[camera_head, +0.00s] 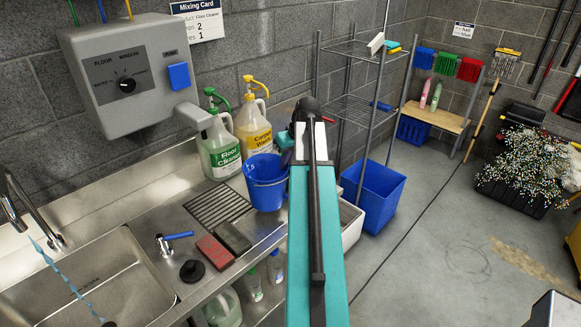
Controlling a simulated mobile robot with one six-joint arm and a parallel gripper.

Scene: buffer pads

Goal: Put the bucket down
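The blue bucket (266,184) is near the middle of the view, at the right end of the steel counter (135,226), close to the drain grate. Its right side is partly covered by my teal arm. It looks upright. I cannot tell whether it rests on the counter or hangs just above it. My arm rises through the middle of the view and hides its own far end. My gripper's fingers are not visible, so their hold on the bucket cannot be seen.
A floor cleaner jug (220,150) and a yellow-labelled jug (254,128) stand behind the bucket. A red block (214,251), a dark block (233,237) and a black plug (192,270) lie before the grate. The sink (90,280) is left. A blue bin (373,197) stands right.

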